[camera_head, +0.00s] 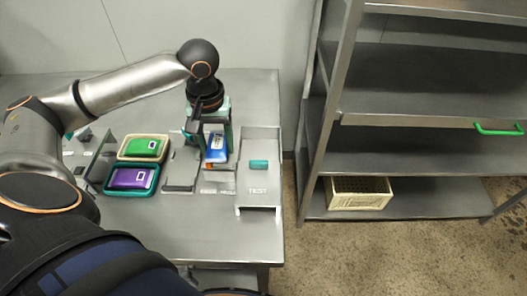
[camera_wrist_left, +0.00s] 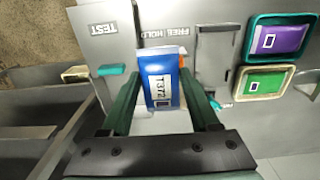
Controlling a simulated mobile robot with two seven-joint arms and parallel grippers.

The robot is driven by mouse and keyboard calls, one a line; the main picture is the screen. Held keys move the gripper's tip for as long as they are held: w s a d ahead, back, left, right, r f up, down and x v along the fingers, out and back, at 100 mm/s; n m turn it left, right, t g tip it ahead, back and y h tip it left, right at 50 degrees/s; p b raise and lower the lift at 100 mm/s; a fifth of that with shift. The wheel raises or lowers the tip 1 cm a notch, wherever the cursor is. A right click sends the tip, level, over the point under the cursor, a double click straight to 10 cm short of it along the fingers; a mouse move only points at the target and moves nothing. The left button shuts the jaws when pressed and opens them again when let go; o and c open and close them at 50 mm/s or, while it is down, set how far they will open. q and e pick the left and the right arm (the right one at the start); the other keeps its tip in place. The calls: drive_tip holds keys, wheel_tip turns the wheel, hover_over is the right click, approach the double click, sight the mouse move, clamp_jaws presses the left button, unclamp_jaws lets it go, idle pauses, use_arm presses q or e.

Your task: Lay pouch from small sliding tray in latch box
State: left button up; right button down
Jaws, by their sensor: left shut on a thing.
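My left gripper (camera_head: 209,140) points down over the table and is shut on a blue and white pouch (camera_head: 216,152). In the left wrist view the pouch (camera_wrist_left: 160,82) stands between the two dark green fingers, its printed label facing the camera. The pouch is over or beside the plate marked FREE HOLD; I cannot tell whether it touches anything below. A grey metal box marked TEST (camera_head: 258,192), with a teal latch-like piece (camera_head: 259,164), is just to the right. It also shows in the left wrist view with its teal piece (camera_wrist_left: 111,70). My right gripper is not in view.
A green pouch (camera_head: 142,148) and a purple pouch (camera_head: 131,178) lie in trays at left. A grey metal fixture (camera_head: 180,172) stands between them and the gripper. A steel shelf rack (camera_head: 415,148) with a cream crate (camera_head: 358,201) is on the right, beyond the table edge.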

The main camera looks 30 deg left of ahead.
use_arm(q)
drive_tip(key=w+d+f, duration=0.2)
drive_tip(key=w+f, duration=0.1)
drive_tip(key=w, duration=0.4)
hover_over(259, 158)
drive_tip(key=f, duration=0.5)
drive_tip(key=shift+s+f+b, duration=0.2)
drive_tip(key=shift+s+b, duration=0.15)
drive_tip(key=shift+b, duration=0.05)
drive_tip(key=shift+w+d+f, duration=0.1)
drive_tip(key=shift+w+f, duration=0.3)
drive_tip(key=shift+f, duration=0.25)
wheel_tip(259, 158, down, 3)
drive_tip(key=shift+r, duration=0.1)
drive_tip(key=o, duration=1.4)
drive_tip(key=shift+c, duration=0.2)
